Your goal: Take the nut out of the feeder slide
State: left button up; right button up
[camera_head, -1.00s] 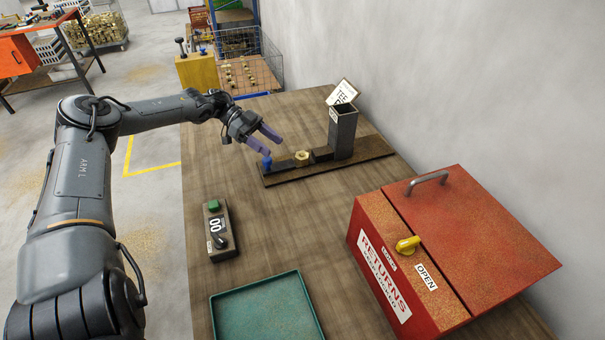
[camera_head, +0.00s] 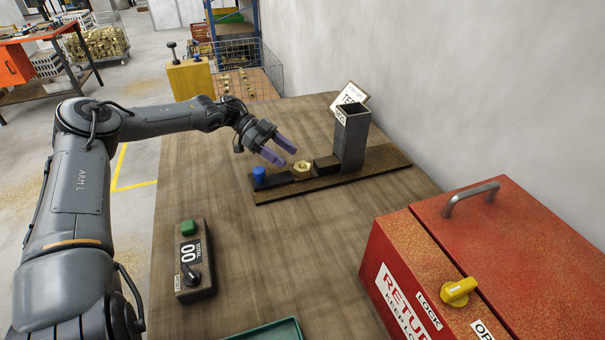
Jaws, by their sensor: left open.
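The brass nut (camera_head: 302,169) sits on the feeder slide (camera_head: 327,164), between a blue knob (camera_head: 259,176) and the upright dark feeder tube (camera_head: 351,138). The slide lies along a dark wooden base board (camera_head: 374,167). My left gripper (camera_head: 282,157) is open and empty. Its two purple fingers point toward the nut from the upper left, and a gap to the nut shows in the picture. My right gripper does not show.
A counter box (camera_head: 195,262) with a green button stands front left. A green tray (camera_head: 275,333) is cut off at the bottom edge. A red returns box (camera_head: 435,262) with a yellow lock knob stands front right. The table (camera_head: 290,250) is clear in the middle.

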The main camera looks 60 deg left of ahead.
aim_at(300, 165)
pick_arm(q)
jog(key=shift+w+d+f, duration=0.25)
jog(key=b+x, duration=0.2)
jog(key=x, duration=0.2)
jog(key=shift+w+b, duration=0.1)
jog(key=shift+b, duration=0.3)
jog(key=shift+w+d, duration=0.15)
jog(key=shift+d, duration=0.1)
jog(key=c, duration=0.9)
jog(key=shift+r, duration=0.1)
jog(key=shift+c, duration=0.4)
jog(key=shift+r, duration=0.1)
